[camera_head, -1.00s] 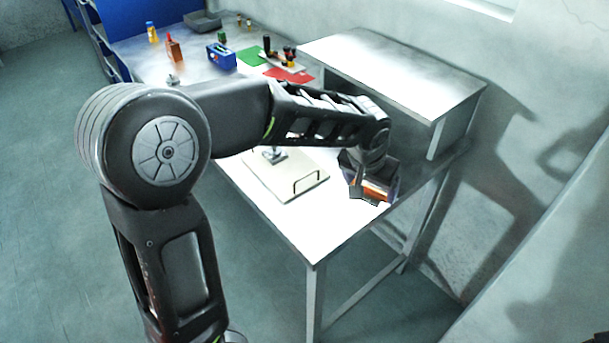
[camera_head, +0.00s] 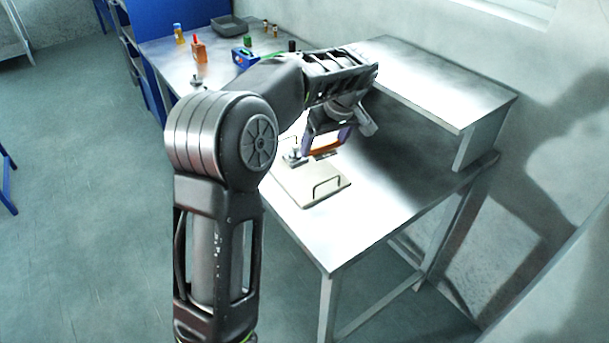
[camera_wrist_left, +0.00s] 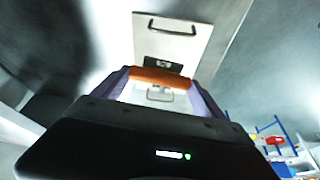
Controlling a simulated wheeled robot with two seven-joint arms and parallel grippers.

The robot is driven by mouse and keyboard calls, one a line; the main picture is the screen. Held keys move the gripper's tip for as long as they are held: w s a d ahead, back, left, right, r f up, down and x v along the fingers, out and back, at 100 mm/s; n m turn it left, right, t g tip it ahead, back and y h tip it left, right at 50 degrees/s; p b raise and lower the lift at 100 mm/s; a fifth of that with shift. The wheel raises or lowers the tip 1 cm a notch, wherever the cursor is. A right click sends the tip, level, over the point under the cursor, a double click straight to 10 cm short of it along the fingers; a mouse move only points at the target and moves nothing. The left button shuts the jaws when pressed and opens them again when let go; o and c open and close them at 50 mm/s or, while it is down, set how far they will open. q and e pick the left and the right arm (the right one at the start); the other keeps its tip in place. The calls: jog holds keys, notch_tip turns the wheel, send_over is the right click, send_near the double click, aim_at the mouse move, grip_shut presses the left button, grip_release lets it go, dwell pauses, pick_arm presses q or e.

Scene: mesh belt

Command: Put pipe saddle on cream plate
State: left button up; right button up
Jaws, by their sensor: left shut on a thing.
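The cream plate (camera_head: 317,190) lies on the metal table, with a dark wire handle at its near end and a small grey fitting (camera_head: 293,157) near its left side. My left gripper (camera_head: 326,148) is above the plate's far part, pointing down. It is shut on an orange-brown curved piece, which I take to be the pipe saddle (camera_head: 326,154). In the left wrist view the saddle (camera_wrist_left: 163,77) spans between the two fingers. The plate (camera_wrist_left: 165,43) is behind it, with a dark piece with holes just beyond the saddle. I cannot tell the height gap. My right gripper is not in view.
A raised metal shelf (camera_head: 430,80) stands along the table's right back. At the far end are an orange bottle (camera_head: 199,50), a yellow bottle (camera_head: 179,34), a blue box (camera_head: 244,58) and a grey tray (camera_head: 229,26). The table's near right part is clear.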

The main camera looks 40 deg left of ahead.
pick_arm(q)
jog(key=shift+s+a+r+n, duration=0.1)
jog(key=shift+a+r+n, duration=0.05)
jog(key=shift+a+n, duration=0.4)
jog(key=shift+s+a+r+n, duration=0.1)
jog(key=shift+a+n, duration=0.25)
jog(key=shift+a, duration=0.25)
send_over(312, 177)
jog(key=d, duration=0.1)
jog(key=shift+s+d+f+p, duration=0.1)
jog(key=shift+f+p, duration=0.05)
jog(key=shift+f, duration=1.45)
jog(key=shift+s+d+f+p, duration=0.1)
jog(key=shift+f+p, duration=0.05)
jog(key=shift+f, duration=1.4)
jog(key=shift+f+p, duration=0.3)
jog(key=shift+f, duration=1.6)
jog(key=shift+g, duration=0.3)
jog(key=shift+f, duration=0.2)
jog(key=o, duration=1.5)
